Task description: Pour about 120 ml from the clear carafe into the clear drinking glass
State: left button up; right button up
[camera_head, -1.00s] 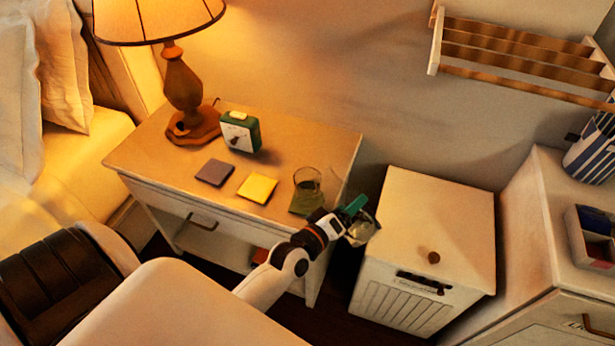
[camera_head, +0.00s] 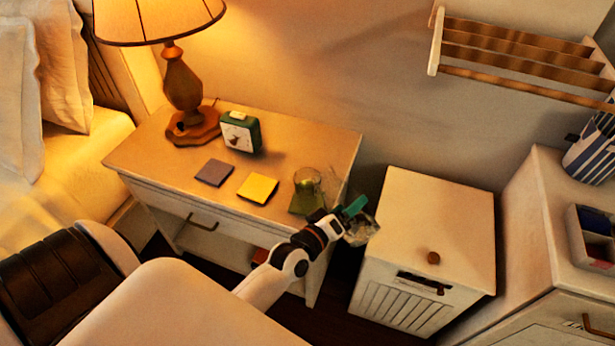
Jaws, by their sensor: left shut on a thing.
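The clear drinking glass (camera_head: 307,179) stands upright near the front right corner of the nightstand, over a green square coaster (camera_head: 297,210). My left gripper (camera_head: 352,213) is shut on the clear carafe (camera_head: 364,233), just right of the nightstand's edge. The carafe looks tilted, with its faint upper part leaning left toward the glass. The gripper hides its middle, and its mouth is too faint to place exactly. I cannot make out a stream or the liquid level in the glass. My right gripper is out of view.
The nightstand (camera_head: 150,150) also holds a lit lamp (camera_head: 183,85), a green clock (camera_head: 240,132), a dark coaster (camera_head: 215,173) and a yellow coaster (camera_head: 258,187). A white cabinet (camera_head: 440,215) with a brown knob stands to the right, across a gap. A slatted rack hangs above.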

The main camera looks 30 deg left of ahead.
pick_arm(q)
jog(key=m+p, duration=0.1)
jog(key=a+r+m+p, duration=0.1)
jog(key=m+p, duration=0.1)
jog(key=shift+w+a+r+m+t+y, duration=0.25)
jog(key=shift+r+m+t+y, duration=0.05)
jog(key=shift+r+m, duration=0.1)
jog(key=shift+d+m, duration=0.2)
jog(key=shift+m, duration=0.4)
jog(key=shift+f+m+p, duration=0.15)
jog(key=shift+m+p, duration=0.2)
jog(key=shift+m, duration=0.35)
jog(key=shift+d+f+m+t, duration=0.1)
jog(key=shift+f+m+t, duration=0.25)
jog(key=shift+m, duration=0.85)
jog(key=shift+f+m+b, duration=0.25)
jog(key=shift+m+b, duration=0.1)
jog(key=shift+m, duration=0.55)
